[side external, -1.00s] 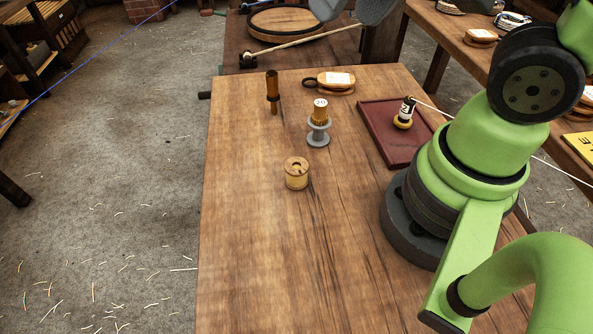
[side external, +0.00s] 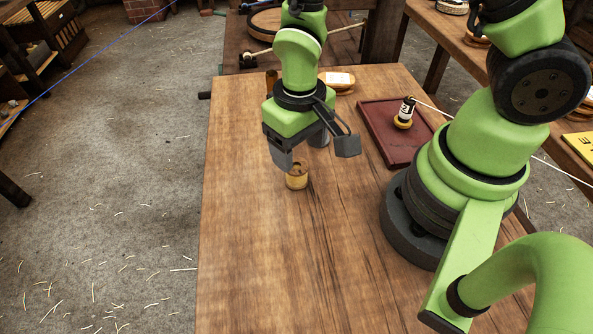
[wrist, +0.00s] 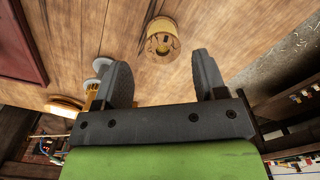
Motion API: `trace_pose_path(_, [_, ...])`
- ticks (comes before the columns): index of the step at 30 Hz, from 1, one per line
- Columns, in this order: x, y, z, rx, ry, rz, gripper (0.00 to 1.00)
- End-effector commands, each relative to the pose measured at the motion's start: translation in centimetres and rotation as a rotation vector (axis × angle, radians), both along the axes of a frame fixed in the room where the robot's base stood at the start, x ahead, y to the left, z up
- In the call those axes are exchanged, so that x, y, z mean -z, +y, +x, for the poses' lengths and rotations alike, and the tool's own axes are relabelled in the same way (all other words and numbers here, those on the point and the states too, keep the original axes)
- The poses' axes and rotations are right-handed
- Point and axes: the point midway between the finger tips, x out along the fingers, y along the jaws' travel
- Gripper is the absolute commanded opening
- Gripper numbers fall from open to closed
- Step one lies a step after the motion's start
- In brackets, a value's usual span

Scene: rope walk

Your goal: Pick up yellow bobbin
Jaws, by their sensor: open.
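A pale yellow wooden bobbin (side external: 297,181) stands upright on the wooden table, its top partly covered by my gripper in the side view. It also shows in the wrist view (wrist: 162,45), just beyond the fingers and between their lines. My gripper (side external: 299,150) is open and empty above and behind this bobbin. In the wrist view its two fingers (wrist: 160,68) stand apart. A grey bobbin (wrist: 101,72) with yellow winding shows beside and partly behind the left finger. My gripper hides most or all of it in the side view.
A dark red tray (side external: 378,128) holds a small bobbin with a yellow base and black-and-white label (side external: 404,113). A brown upright spindle (side external: 271,78) and a wooden block with a white label (side external: 338,79) stand farther back. The table's near part is clear.

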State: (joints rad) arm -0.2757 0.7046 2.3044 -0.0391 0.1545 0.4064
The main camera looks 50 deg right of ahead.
Motion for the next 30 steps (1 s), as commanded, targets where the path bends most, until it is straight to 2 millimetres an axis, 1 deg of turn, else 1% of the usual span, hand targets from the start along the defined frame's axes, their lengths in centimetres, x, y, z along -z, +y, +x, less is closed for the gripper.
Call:
trace_pose_path(1, [0.6,0.0,-0.1,0.0,0.004,-0.001,0.65])
trace_pose_path(3, [1.1,0.0,0.0,0.0,0.002,-0.001,0.65])
trace_pose_path(8, [2.0,0.1,0.0,0.0,0.001,0.0,0.65])
trace_pose_path(15, [5.1,0.6,0.4,-0.002,0.003,0.0,0.65])
trace_pose_path(18, [6.1,0.5,0.4,0.0,0.002,-0.001,0.65])
trace_pose_path(22, [6.6,0.6,0.5,0.001,-0.001,0.001,0.65])
trace_pose_path(28, [6.7,0.6,0.5,0.001,-0.002,0.001,0.65])
trace_pose_path(29, [6.6,0.6,0.5,0.001,-0.002,0.001,0.6])
trace_pose_path(30, [6.6,0.6,0.5,0.001,-0.001,0.001,0.51])
